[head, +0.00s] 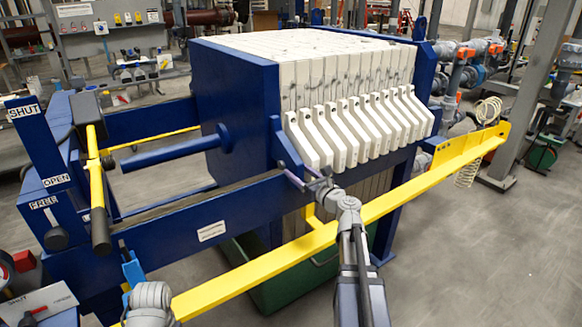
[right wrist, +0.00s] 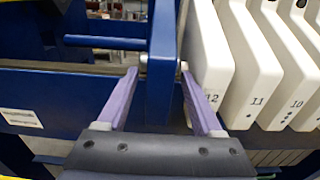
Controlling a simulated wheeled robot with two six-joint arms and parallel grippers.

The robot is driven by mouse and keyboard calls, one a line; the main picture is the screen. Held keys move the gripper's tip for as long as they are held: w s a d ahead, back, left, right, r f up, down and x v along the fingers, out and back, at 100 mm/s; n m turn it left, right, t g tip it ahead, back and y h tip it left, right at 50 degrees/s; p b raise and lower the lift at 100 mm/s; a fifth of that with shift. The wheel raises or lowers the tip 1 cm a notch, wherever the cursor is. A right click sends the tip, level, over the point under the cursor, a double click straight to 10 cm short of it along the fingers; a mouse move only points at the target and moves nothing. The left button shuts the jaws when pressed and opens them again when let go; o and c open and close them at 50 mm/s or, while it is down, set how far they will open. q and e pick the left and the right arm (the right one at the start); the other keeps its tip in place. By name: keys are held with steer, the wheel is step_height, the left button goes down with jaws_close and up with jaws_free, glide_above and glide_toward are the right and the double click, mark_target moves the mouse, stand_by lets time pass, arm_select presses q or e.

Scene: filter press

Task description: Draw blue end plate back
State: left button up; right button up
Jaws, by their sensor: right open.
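The blue end plate (head: 236,105) stands upright against the left end of the white plate stack, with a blue rod at its left face. Its near edge also shows in the right wrist view (right wrist: 161,60). My right gripper (head: 296,168) is open at the near lower side of the end plate. In the right wrist view its two purple fingers (right wrist: 160,80) lie on either side of the blue edge, with gaps beside it; whether either touches is unclear. My left gripper (head: 134,270) shows at bottom left, light blue by a grey wrist, its jaws unclear.
White filter plates (head: 345,125) with numbered handles, 12 nearest, stand right of the end plate. A yellow rail (head: 390,207) crosses in front. A yellow lever (head: 96,180) stands at left by SHUT, OPEN and FREE labels. Left of the end plate, the frame has open room around the rod.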

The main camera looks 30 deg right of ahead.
mark_target(291, 166)
steer(key=w, duration=0.4)
steer(key=shift+w+a, duration=0.2)
steer(key=shift+w, duration=0.1)
jaws_close()
stand_by(1.1)
